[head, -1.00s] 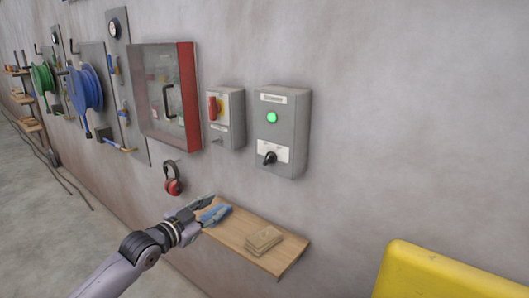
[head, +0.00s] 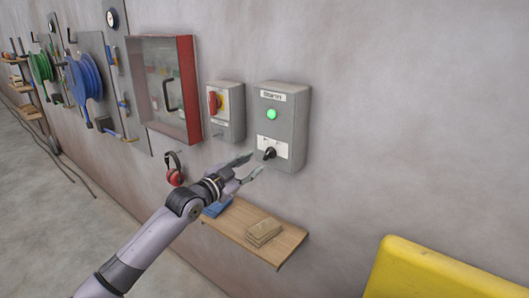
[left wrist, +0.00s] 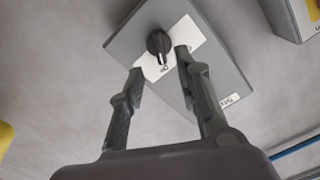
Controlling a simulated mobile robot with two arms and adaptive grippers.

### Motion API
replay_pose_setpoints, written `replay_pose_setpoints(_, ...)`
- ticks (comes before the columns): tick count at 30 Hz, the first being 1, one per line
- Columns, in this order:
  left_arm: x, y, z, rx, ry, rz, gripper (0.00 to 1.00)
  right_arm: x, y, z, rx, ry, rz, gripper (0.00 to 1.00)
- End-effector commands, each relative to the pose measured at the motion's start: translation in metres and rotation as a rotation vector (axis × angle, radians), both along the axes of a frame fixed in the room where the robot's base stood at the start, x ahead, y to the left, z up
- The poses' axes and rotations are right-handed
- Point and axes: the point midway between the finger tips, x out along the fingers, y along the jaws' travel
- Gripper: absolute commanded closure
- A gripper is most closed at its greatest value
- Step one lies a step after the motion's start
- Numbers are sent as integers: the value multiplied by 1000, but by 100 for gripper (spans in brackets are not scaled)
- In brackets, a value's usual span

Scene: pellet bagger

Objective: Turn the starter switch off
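The starter box (head: 285,118) is a grey wall box with a lit green lamp (head: 271,114) and a black rotary switch (head: 269,153) on a white plate below it. The switch also shows in the left wrist view (left wrist: 158,43), just beyond and between my fingertips. My left gripper (head: 254,166) is open and empty, close to the lower part of the box. In the left wrist view its two fingers (left wrist: 160,62) stand apart on either side of the switch, and I cannot tell whether they touch the box. My right gripper is out of view.
A grey box with a red and yellow switch (head: 221,106) hangs left of the starter box. A red-edged cabinet (head: 165,85) and red ear defenders (head: 174,172) are further left. A wooden shelf (head: 276,256) is below, and a yellow object (head: 440,275) stands lower right.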

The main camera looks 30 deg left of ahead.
Motion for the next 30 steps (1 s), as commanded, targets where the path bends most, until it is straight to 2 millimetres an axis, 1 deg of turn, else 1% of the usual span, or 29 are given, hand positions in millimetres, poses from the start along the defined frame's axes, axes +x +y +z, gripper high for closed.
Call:
replay_pose_setpoints(1, 11, -1, 5, -2, -3, 1, 69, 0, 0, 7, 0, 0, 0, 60)
replay_pose_setpoints(6, 40, -4, 4, -2, -2, 0, 69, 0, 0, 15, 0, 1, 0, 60)
replay_pose_setpoints(9, 53, -4, 3, -2, -2, 0, 69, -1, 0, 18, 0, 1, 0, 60)
replay_pose_setpoints(12, 62, -5, 2, -1, -1, 0, 69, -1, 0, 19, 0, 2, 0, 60)
replay_pose_setpoints(17, 68, -6, 0, 1, 0, 0, 69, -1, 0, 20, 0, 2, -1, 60)
replay_pose_setpoints(24, 69, -6, 0, 1, -1, 0, 69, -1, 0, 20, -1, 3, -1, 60)
replay_pose_setpoints(30, 68, -6, 0, 1, -1, 0, 82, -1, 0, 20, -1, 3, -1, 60)
